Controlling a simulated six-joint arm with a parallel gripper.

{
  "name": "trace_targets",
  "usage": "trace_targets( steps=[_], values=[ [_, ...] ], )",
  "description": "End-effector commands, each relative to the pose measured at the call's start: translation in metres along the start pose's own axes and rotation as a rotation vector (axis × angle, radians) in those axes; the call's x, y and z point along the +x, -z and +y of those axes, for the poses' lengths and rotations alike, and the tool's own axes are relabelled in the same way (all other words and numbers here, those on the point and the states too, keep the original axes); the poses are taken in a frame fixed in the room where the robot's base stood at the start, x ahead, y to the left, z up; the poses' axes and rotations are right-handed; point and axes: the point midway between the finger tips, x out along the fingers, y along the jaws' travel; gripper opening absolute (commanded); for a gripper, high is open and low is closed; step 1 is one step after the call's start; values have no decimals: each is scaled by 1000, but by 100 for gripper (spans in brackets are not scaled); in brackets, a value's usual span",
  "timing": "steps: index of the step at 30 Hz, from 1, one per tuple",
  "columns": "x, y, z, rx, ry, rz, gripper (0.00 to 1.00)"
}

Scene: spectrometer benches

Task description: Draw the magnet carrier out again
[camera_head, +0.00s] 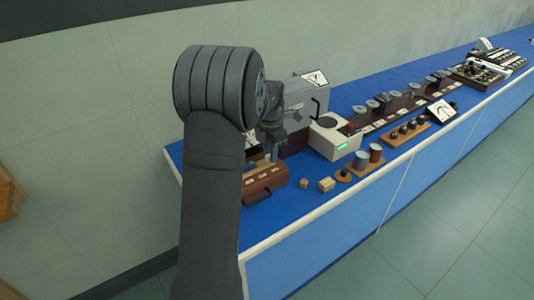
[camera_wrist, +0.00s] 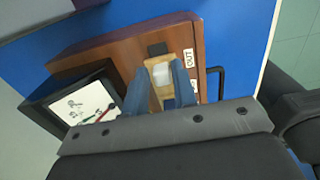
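A brown wooden box (camera_head: 262,186) stands at the near left end of the blue bench. It fills the middle of the wrist view (camera_wrist: 112,47), with an OUT label (camera_wrist: 188,57) on its top. A tan strip with a pale block, seemingly the magnet carrier (camera_wrist: 161,72), shows in the box's top. My gripper (camera_wrist: 161,80) has its two blue fingers apart, one on each side of the pale block. Whether they touch it cannot be told. In the head view the gripper (camera_head: 272,153) is low over the box, partly hidden by my arm.
A black-framed card (camera_wrist: 88,103) lies left of the box and a black handle (camera_wrist: 218,82) is at its right. A white instrument (camera_head: 334,138) with a green display stands beyond. Small wooden pieces (camera_head: 326,184) and cylinders (camera_head: 362,160) line the bench's front.

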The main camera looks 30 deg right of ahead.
Motion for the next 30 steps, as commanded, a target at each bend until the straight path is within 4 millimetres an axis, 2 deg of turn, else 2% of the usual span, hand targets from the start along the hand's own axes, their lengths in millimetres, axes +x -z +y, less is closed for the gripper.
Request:
trace_targets(
  steps=[1,2,10,14,17,30],
  values=[
    [0,0,0,1,1,1,36],
    [0,0,-1,1,1,2,40],
    [0,2,-1,0,3,6,40],
    [-8,2,0,0,2,6,40],
    [-23,2,0,0,2,5,40],
    [-129,0,0,1,0,3,40]
  ],
)
